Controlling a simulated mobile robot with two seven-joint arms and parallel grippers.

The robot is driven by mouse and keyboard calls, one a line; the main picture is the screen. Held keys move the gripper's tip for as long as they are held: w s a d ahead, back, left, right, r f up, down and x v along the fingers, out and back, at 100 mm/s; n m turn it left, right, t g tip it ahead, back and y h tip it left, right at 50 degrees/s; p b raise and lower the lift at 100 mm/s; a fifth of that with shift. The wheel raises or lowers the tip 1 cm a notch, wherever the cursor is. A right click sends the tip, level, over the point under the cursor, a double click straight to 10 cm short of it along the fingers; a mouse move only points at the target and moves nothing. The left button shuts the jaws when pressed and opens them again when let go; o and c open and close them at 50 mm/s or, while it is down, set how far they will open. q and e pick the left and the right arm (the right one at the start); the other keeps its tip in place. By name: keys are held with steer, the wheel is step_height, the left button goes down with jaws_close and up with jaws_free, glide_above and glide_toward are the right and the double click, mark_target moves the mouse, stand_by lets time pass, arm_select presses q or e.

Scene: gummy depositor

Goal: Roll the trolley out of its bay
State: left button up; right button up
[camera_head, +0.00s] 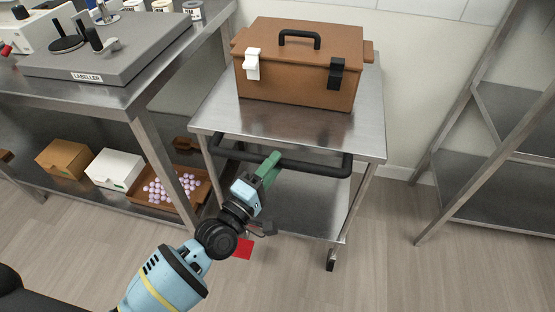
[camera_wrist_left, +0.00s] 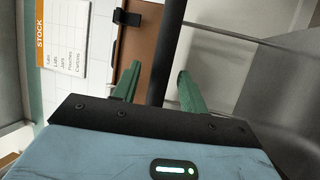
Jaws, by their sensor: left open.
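The trolley (camera_head: 250,119) is a steel cart with two shelves and castors, standing between a workbench and a rack. Its black handle bar (camera_head: 322,170) runs across its near side. My left gripper (camera_head: 268,170) is at the left-middle part of the handle, with green fingers open. In the left wrist view, the handle bar (camera_wrist_left: 171,45) runs upright between the two open fingertips (camera_wrist_left: 158,85), with a gap visible on each side. I cannot tell how deep the bar sits between them. My right gripper is out of view.
A brown case (camera_head: 290,80) with a black handle rests on the trolley top. At left is a workbench (camera_head: 60,92) with a labeller; boxes and a tray of purple sweets sit on its lower shelf. A steel rack (camera_head: 490,200) stands right. The near floor at right is clear.

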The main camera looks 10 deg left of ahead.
arm_select(q)
steer(key=shift+x, duration=1.15)
jaws_close()
